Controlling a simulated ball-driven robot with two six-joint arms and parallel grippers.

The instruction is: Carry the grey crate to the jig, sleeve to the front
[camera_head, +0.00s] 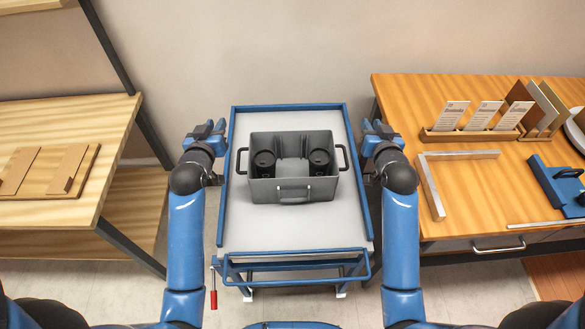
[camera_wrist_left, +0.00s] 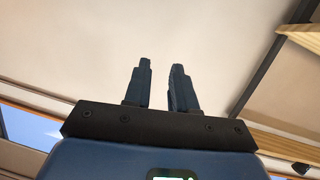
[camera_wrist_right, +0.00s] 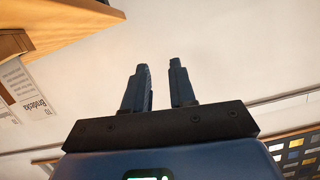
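The grey crate (camera_head: 262,191) stands upright on the blue-framed cart in the middle of the head view, with two dark, black-topped cylinders (camera_head: 265,163) (camera_head: 319,161) inside. It has looped handles on its left and right sides. A grey loop or holder (camera_head: 293,192) shows on its near wall; I cannot tell whether this is the sleeve. An L-shaped pale metal frame (camera_head: 432,186), perhaps the jig, lies on the right bench. My left gripper (camera_head: 207,128) is open and empty, left of the crate, apart from it. My right gripper (camera_head: 379,131) is open and empty, right of the crate, also apart.
The cart (camera_head: 240,226) has raised blue rims and a near rail. The right bench (camera_head: 470,213) also holds a card rack (camera_head: 470,135) and a blue device with a black handle (camera_head: 560,190). The left bench (camera_head: 60,112) carries flat wooden boards (camera_head: 48,170).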

